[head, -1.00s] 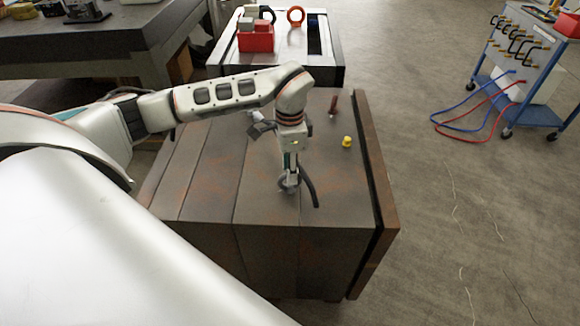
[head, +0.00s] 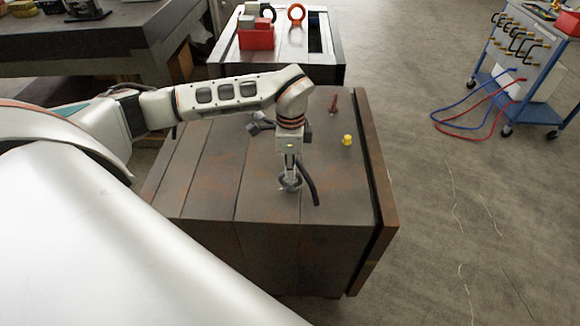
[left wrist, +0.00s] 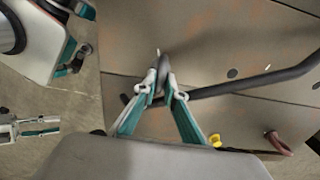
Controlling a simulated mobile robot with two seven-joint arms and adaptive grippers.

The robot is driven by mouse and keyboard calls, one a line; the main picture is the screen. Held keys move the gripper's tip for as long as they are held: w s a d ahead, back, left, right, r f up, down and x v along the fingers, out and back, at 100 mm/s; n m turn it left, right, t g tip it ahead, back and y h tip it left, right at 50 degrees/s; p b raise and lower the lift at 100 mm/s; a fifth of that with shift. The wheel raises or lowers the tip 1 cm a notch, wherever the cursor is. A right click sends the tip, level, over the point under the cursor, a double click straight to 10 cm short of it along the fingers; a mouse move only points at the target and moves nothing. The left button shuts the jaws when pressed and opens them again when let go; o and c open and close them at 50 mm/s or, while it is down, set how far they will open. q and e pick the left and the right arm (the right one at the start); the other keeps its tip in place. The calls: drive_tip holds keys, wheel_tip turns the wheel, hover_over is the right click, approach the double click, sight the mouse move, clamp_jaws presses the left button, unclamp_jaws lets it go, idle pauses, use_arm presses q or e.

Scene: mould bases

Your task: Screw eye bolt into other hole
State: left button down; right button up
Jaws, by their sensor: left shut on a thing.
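A dark eye bolt (left wrist: 164,70) stands on the brown steel mould base (head: 210,185), with its ring between the fingers of my left gripper (left wrist: 163,92). In the head view my left gripper (head: 290,180) points down and is shut at the ring, near the front of the block. A dark bar (head: 309,185) lies at the ring; whether it passes through the eye is unclear. In the left wrist view the bar (left wrist: 240,86) runs off to the right. The bolt's lower end is hidden. A possible right gripper (left wrist: 36,128) shows at the left wrist view's edge, state unclear.
A yellow plug (head: 347,140) and a reddish upright pin (head: 333,103) stand on the block. Behind is another block with a red bin (head: 256,37) and an orange ring (head: 296,13). A blue cart (head: 520,60) with hoses stands at right. Floor between is clear.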

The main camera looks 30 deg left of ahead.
use_arm(q)
drive_tip(key=m+p, duration=0.1)
drive_tip(key=m, duration=0.3)
drive_tip(key=shift+r, duration=0.15)
drive_tip(key=c, duration=2.4)
unclamp_jaws()
drive_tip(key=shift+m, duration=0.4)
drive_tip(key=o, duration=0.4)
drive_tip(key=shift+f, duration=0.2)
use_arm(e)
drive_tip(key=shift+w+r, duration=0.2)
drive_tip(key=shift+r, duration=0.95)
use_arm(q)
wheel_tip(320, 180, up, 4)
drive_tip(key=p, duration=0.3)
drive_tip(key=shift+r+p, duration=0.1)
drive_tip(key=shift+p, duration=0.2)
drive_tip(key=shift+r, duration=0.35)
use_arm(e)
wheel_tip(320, 180, up, 4)
drive_tip(key=shift+f, duration=0.1)
